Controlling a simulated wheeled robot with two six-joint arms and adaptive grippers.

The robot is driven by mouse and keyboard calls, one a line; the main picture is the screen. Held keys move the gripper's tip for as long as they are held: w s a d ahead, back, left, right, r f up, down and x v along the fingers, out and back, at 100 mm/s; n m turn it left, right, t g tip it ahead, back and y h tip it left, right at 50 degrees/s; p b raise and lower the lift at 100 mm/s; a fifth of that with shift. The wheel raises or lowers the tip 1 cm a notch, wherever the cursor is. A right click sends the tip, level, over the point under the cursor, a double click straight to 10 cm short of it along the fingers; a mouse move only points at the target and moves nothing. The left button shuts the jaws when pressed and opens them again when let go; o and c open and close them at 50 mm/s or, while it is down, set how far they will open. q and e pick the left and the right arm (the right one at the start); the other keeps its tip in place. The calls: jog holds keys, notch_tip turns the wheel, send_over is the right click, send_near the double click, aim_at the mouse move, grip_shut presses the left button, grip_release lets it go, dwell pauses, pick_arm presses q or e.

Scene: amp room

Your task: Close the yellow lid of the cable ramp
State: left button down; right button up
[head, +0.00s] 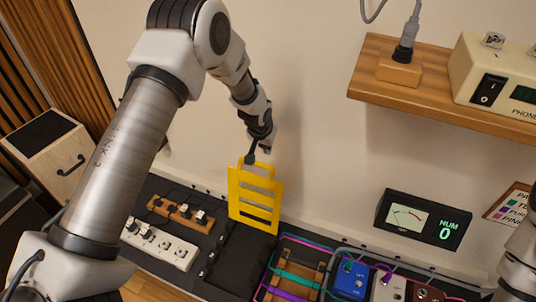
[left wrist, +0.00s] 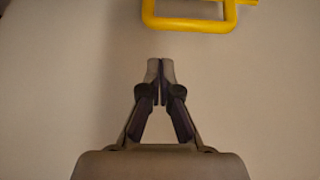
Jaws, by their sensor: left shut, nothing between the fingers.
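The yellow lid (head: 254,198) of the cable ramp stands up, nearly upright, with slots across it and a loop handle at its top. The black cable ramp base (head: 235,262) lies below it on the dark bench. In the left wrist view the yellow handle (left wrist: 190,22) shows at the top edge, apart from the fingertips. My left gripper (head: 258,154) is near the lid's top edge, by the handle; its fingers are shut and empty, and they also show in the left wrist view (left wrist: 161,75). The right gripper's fingers are not visible; only part of my right arm shows at the right edge.
A white power strip (head: 160,244) and a wooden block with plugs (head: 181,214) lie left of the ramp. A wooden cable frame (head: 294,272) and a blue pedal (head: 350,279) stand right of it.

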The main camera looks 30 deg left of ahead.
pick_arm(q)
jog(key=b+x, duration=0.1)
jog(key=x, duration=0.7)
jog(key=shift+f+b, duration=0.35)
jog(key=shift+f, duration=0.05)
